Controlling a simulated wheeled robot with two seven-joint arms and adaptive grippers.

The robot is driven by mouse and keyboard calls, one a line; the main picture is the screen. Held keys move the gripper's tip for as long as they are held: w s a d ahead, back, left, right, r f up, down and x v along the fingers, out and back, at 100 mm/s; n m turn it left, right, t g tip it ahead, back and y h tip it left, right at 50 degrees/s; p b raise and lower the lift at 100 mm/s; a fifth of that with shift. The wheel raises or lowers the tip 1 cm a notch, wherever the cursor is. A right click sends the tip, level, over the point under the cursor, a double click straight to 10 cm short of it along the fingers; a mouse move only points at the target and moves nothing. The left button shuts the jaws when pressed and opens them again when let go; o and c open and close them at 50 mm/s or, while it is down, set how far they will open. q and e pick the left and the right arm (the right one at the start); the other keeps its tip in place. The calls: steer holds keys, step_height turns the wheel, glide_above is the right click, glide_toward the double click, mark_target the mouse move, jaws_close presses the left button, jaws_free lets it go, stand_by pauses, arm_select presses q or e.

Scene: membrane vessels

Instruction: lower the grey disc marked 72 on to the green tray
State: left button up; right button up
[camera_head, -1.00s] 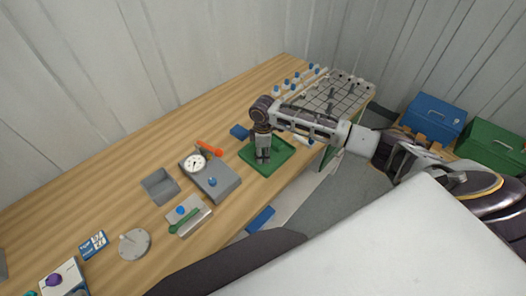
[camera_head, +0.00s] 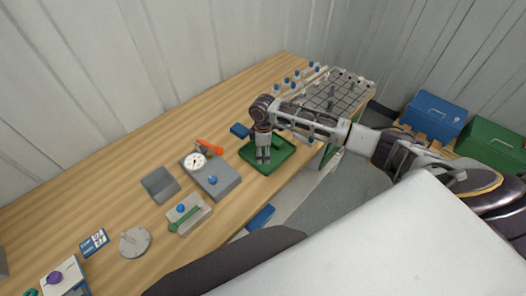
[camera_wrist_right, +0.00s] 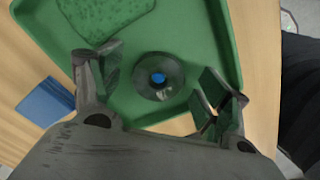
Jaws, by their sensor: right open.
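The green tray (camera_head: 284,158) lies on the wooden table, and it fills much of the right wrist view (camera_wrist_right: 205,35). A round grey-green disc (camera_wrist_right: 171,89) with a blue knob at its centre sits over the tray floor in the wrist view. No number is readable on it, and the head view hides it behind my gripper. My right gripper (camera_head: 263,159) points down over the tray. Its fingers (camera_wrist_right: 163,82) are open, one on each side of the disc with gaps showing. My left gripper is out of view.
A textured green patch (camera_wrist_right: 105,22) lies in the tray. A blue block (camera_head: 239,131) stands beside it. A grey box with a dial (camera_head: 212,178) is to its left. A grey round plate (camera_head: 134,242) lies further left. A wire rack (camera_head: 345,92) is behind.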

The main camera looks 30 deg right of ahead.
step_height(320, 180, up, 12)
stand_by(0.8)
steer(key=shift+s, duration=0.15)
stand_by(1.0)
